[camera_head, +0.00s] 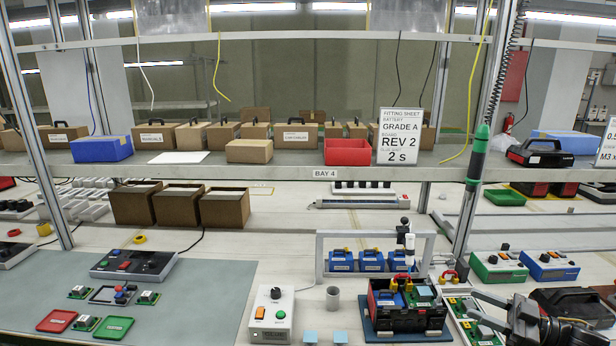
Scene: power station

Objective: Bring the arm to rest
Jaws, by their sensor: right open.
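My right gripper (474,304) comes in from the lower right corner. Its two grey fingers point left and stand apart, with nothing held between them. They are over a white tray with green boards (464,308), just right of a black and red unit (398,318) on a dark blue mat. I cannot tell whether the fingers touch the tray. The dark wrist of my right arm (535,322) fills the corner behind the fingers. My left gripper and left arm are not in view.
Blue batteries (372,262) stand in a grey frame (320,258) behind the unit. A white switch box (272,315) and a grey cup (333,298) stand to its left. Green and blue boxes (548,266) stand behind my gripper. A shelf (270,173) crosses above the bench.

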